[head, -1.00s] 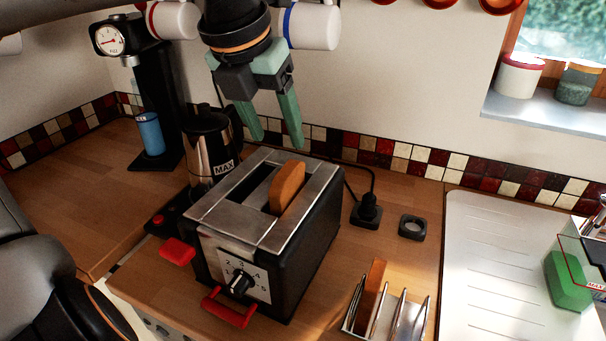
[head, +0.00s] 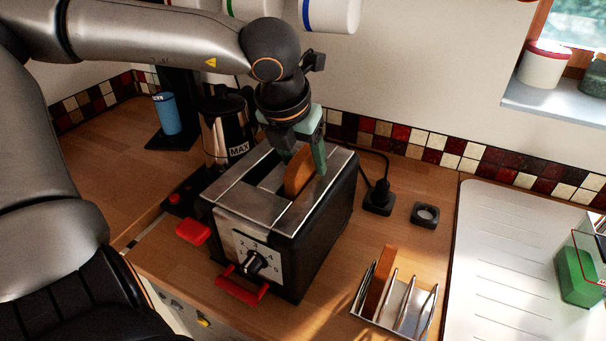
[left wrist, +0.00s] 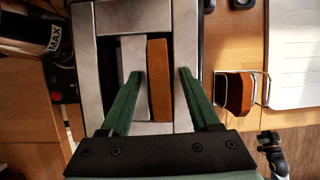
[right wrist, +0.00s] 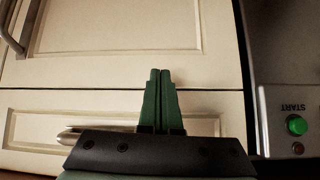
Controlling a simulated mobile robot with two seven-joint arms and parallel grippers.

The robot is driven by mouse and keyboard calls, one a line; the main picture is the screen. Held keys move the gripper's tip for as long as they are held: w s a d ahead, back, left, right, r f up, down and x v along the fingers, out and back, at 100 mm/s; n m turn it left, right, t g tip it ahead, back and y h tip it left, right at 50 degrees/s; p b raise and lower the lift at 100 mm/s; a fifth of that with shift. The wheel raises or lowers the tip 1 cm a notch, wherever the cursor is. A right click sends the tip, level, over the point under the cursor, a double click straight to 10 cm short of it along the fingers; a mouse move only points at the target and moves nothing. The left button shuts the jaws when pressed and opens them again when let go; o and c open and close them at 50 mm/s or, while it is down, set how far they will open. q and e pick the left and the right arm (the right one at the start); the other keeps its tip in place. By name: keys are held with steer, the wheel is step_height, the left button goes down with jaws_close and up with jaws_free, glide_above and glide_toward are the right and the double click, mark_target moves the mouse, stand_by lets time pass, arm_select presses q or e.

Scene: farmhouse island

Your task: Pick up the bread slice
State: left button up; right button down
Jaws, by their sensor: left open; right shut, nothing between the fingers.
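A brown bread slice (head: 299,171) stands upright in the right slot of the toaster (head: 322,222), its top sticking out. It also shows in the left wrist view (left wrist: 160,80). My left gripper (head: 304,163) is open above the toaster. Its fingers point down on either side of the slice, one to the left and one to the right, with gaps in the left wrist view (left wrist: 157,75). Another brown slice (head: 379,281) stands in the metal rack (head: 400,318) right of the toaster. My right gripper (right wrist: 160,75) is shut and empty before cream cabinet fronts.
A kettle (head: 226,130) stands close behind the toaster on the left. A black plug (head: 378,197) and a small dark square ring (head: 425,214) lie to the right. A white drainboard (head: 520,260) fills the right side.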

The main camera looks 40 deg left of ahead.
arm_select(q)
steer(key=shift+w+f, duration=0.1)
steer(key=shift+f, duration=0.15)
steer(key=shift+c, duration=0.3)
jaws_close()
